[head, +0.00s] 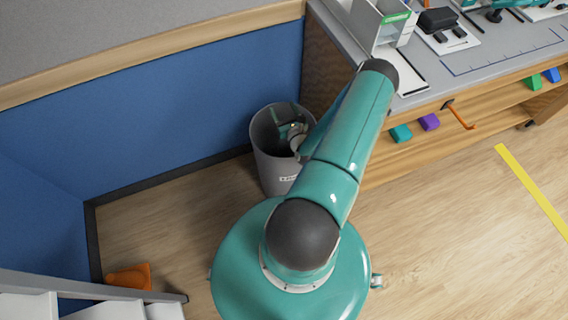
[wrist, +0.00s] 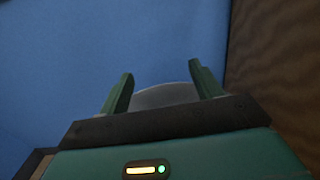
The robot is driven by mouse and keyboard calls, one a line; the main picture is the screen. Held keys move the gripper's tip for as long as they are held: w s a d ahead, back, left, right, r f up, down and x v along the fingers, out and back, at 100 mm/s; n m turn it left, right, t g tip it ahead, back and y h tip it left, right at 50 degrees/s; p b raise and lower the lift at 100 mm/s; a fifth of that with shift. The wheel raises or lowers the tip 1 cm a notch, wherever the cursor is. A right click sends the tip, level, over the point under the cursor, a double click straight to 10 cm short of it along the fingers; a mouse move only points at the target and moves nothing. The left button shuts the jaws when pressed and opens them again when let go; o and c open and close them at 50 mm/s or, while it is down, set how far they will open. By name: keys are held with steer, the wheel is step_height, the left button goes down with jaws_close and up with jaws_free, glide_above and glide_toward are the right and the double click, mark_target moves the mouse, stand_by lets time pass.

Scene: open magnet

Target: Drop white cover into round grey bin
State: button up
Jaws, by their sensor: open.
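The round grey bin (head: 274,165) stands on the floor in the corner between the blue wall and the wooden bench. In the head view my gripper (head: 288,122) is over the bin's mouth, partly hidden by my arm. In the wrist view my gripper (wrist: 160,75) has its two green fingers apart. A pale grey rounded shape shows low between them; I cannot tell whether it is the white cover or part of the bin. I cannot make out the white cover for certain in the head view.
The blue wall (head: 150,110) is just behind the bin. An orange cone (head: 130,277) lies at the lower left. Floor at the right is clear.

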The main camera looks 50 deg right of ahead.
steer(key=v, duration=1.3)
steer(key=shift+s+a, duration=0.15)
steer(key=shift+s, duration=0.2)
